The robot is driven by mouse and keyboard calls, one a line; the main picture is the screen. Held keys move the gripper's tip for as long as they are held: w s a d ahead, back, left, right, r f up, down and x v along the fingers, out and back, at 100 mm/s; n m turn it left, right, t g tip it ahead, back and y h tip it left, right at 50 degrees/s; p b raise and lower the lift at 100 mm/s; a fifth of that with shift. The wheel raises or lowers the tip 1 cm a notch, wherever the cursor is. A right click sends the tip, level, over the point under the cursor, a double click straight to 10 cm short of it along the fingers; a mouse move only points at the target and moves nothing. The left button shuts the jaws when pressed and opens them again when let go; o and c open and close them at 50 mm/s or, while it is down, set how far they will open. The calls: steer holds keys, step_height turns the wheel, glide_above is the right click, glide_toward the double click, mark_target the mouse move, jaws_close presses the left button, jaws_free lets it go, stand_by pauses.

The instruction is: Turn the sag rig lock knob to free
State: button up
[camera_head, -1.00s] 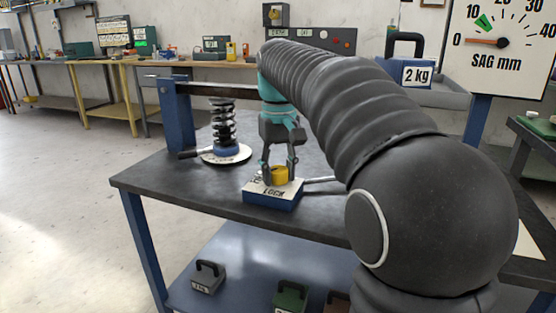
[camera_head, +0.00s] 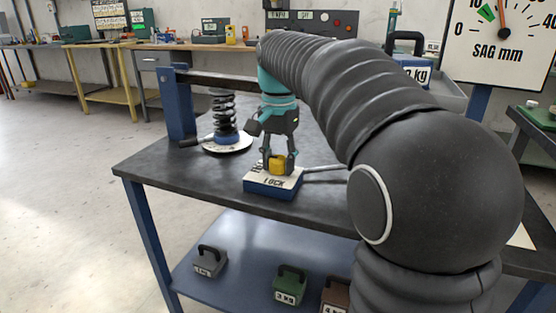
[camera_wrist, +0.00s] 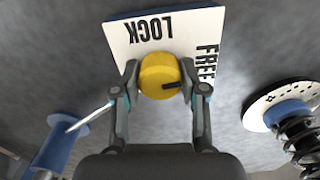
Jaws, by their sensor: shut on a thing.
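The sag rig lock knob (camera_head: 277,167) is a yellow cylinder on a blue block with a white top plate (camera_head: 262,180) on the dark bench. In the wrist view the knob (camera_wrist: 158,68) carries a black pointer mark towards the right, the side with the FREE label (camera_wrist: 207,62). The LOCK label (camera_wrist: 150,29) is on another edge of the plate. My gripper (camera_head: 279,158) points down over the block, its two fingers shut on opposite sides of the knob, also in the wrist view (camera_wrist: 159,82). The SAG mm dial needle (camera_head: 502,18) points nearly straight up.
A black coil spring (camera_head: 223,108) stands on a round white plate left of the block, beneath a dark beam (camera_head: 225,82). A metal rod (camera_head: 325,168) runs right from the block. Handled weights (camera_head: 208,262) sit on the lower shelf. My arm covers the bench's right part.

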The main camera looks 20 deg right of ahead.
mark_target(278, 158)
steer(key=shift+m, duration=0.6)
steer(key=o, duration=1.1)
steer(key=shift+o, duration=0.2)
step_height(278, 158, up, 12)
